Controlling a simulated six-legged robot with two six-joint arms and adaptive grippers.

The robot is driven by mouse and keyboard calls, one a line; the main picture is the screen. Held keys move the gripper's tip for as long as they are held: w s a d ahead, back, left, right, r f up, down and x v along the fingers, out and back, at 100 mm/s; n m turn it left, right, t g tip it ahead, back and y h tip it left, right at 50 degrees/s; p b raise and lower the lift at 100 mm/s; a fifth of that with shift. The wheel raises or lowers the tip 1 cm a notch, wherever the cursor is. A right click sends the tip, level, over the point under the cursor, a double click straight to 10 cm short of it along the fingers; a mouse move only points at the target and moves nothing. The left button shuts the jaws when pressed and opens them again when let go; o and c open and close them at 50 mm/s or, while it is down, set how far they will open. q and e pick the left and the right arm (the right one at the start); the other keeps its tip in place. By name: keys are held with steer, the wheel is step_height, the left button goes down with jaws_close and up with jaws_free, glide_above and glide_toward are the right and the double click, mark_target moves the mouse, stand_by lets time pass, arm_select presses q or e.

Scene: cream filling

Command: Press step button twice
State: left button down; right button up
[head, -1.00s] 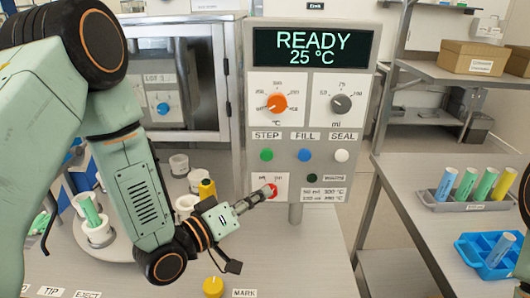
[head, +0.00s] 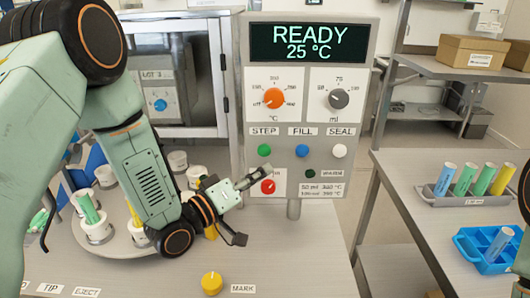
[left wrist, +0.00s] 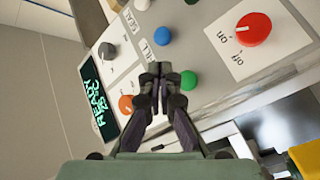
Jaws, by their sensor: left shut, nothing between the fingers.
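The green STEP button (head: 264,150) is on the control panel (head: 365,90), left of the blue FILL button (head: 302,150) and white SEAL button (head: 339,150). My left gripper (head: 266,170) is shut and empty, just below the STEP button in the head view. In the left wrist view my left gripper (left wrist: 156,82) points at the panel, with the STEP button (left wrist: 189,80) just right of its tips. Whether the tips touch the panel cannot be told. The display (head: 308,43) reads READY 25 °C. My right gripper is not in view.
A red knob (head: 267,187) is below the STEP button; an orange dial (head: 273,98) and grey dial (head: 339,98) are above. A yellow knob (head: 212,284) stands on the table in front. White cups stand on a round carousel (head: 120,245) at left. A tube rack (head: 466,199) is at right.

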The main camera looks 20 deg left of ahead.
mark_target(264, 150)
arm_select(q)
steer(key=w, duration=0.2)
steer(key=w+a, duration=0.1)
steer(key=w, duration=0.1)
steer(key=shift+w+a+b, duration=0.2)
steer(key=shift+b, duration=0.1)
steer(key=shift+s, duration=0.15)
stand_by(0.4)
stand_by(0.3)
steer(key=shift+w+a, duration=0.2)
steer(key=shift+w, duration=0.15)
